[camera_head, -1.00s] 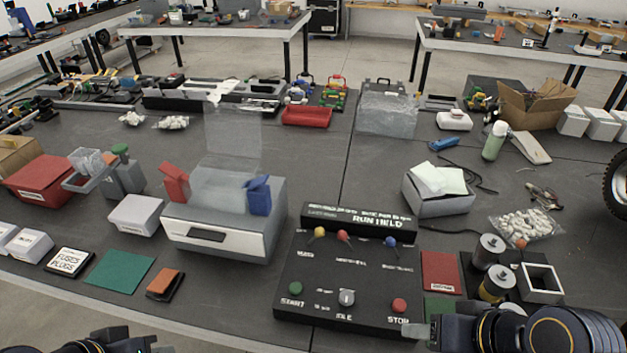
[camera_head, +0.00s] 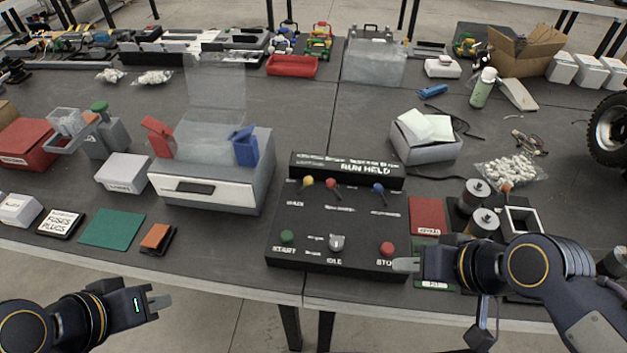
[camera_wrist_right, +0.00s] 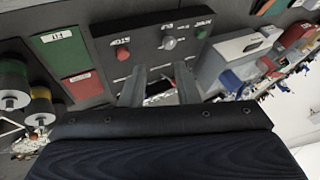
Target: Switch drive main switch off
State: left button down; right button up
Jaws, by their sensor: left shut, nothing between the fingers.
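The black control panel (camera_head: 310,228) lies on the table in front of me, with a sign reading RUN HELD (camera_head: 348,170) at its back. It carries a yellow lever (camera_head: 308,181), a red lever (camera_head: 331,183) and a blue lever (camera_head: 378,188); their labels are too small to read surely. In front are a green START button (camera_head: 287,236), a grey knob (camera_head: 337,242) above IDLE and a red STOP button (camera_head: 387,249). My right gripper (camera_head: 404,264) is beside the STOP button; its fingers stand apart, empty, in the right wrist view (camera_wrist_right: 160,72). My left gripper (camera_head: 158,300) is shut, off the table's front edge.
A grey box with a drawer (camera_head: 214,190) and clear upright sheet stands left of the panel. Right of it are a red plate (camera_head: 427,215), several cylinders (camera_head: 473,194) and an open white-grey frame (camera_head: 522,222). A box with papers (camera_head: 424,150) stands behind.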

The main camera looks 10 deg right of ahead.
jog(key=w+a+m, duration=0.1)
jog(key=w, duration=0.2)
jog(key=w+a+m+y, duration=0.1)
jog(key=w+m, duration=0.1)
jog(key=w, duration=0.1)
jog(key=w+a+m+t, duration=0.1)
jog(key=w+a+m, duration=0.1)
jog(key=w, duration=0.2)
jog(key=shift+f, duration=0.3)
grip_shut()
jog(key=w+a+f+m, duration=0.1)
jog(key=w+f+m, duration=0.1)
jog(key=w+m, duration=0.1)
jog(key=w+a+f+m+t+h, duration=0.1)
jog(key=w+a+f+m, duration=0.1)
jog(key=w, duration=0.4)
jog(key=shift+w+f+m+p, duration=0.15)
jog(key=shift+f+m+p, duration=0.15)
jog(key=shift+m, duration=0.2)
jog(key=shift+r, duration=0.1)
